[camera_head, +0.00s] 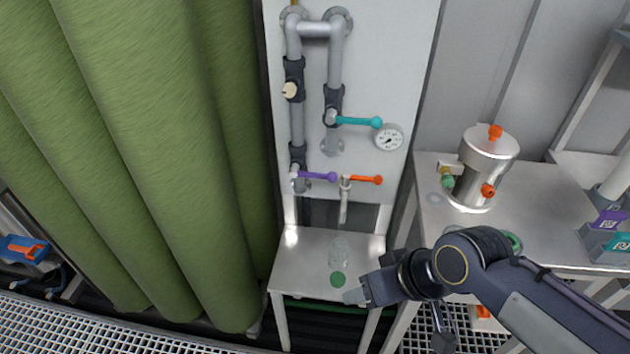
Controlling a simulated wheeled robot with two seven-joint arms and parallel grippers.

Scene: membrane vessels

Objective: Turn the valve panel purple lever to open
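The purple lever (318,176) is on the valve panel (395,60). It points right from its pivot, roughly level and across the grey vertical pipe (297,125). My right gripper (355,295) comes in from the right and hangs low over the front right part of the small table below the panel. It is well below the purple lever and apart from it. Its fingers are small and seen from behind, so I cannot tell their opening. My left gripper is not in view.
An orange lever (365,179) sits just right of the purple one, above a spout. A teal lever (358,121) and gauge (389,137) are higher. A clear bottle (339,251) stands on the small table (300,262). A steel vessel (483,170) stands right; green curtains (150,130) hang left.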

